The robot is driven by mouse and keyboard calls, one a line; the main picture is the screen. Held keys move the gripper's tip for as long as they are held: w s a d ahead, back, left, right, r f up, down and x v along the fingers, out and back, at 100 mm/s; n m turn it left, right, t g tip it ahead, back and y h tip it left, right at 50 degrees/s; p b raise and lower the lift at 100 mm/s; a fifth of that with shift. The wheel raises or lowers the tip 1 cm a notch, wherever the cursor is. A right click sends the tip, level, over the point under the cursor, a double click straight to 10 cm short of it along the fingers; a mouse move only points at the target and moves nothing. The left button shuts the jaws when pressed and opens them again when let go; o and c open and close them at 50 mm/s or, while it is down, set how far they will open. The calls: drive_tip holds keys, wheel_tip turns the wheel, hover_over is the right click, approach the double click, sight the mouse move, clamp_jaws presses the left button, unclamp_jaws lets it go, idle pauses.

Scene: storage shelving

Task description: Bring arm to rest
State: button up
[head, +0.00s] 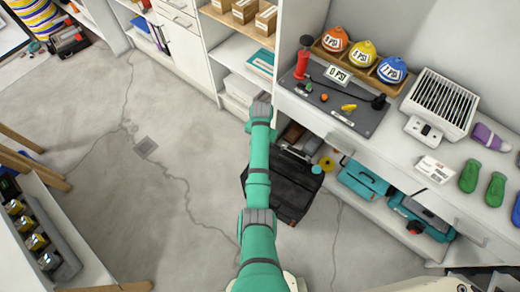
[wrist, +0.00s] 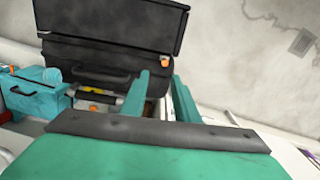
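My arm reaches up the middle of the head view, with its far end beside the shelving. My gripper (wrist: 161,78) shows in the wrist view as two teal fingers with a gap between them. It is open, and I see nothing held. In the head view the fingers are hard to make out behind the arm. A black toolbox (head: 292,192) with its lid open lies below and beside the arm; it also shows beyond the fingers in the wrist view (wrist: 105,58), with tools partly visible inside.
A workbench (head: 408,147) on the right holds a grey panel (head: 335,100), a vented box (head: 440,103) and green grips. Teal cases (head: 362,182) sit on the shelf below. A rack (head: 45,245) stands at lower left. The floor (head: 170,130) between is mostly clear.

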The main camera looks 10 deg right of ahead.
drive_tip(key=shift+a+r, duration=0.1)
drive_tip(key=shift+r, duration=0.2)
drive_tip(key=shift+w, duration=0.1)
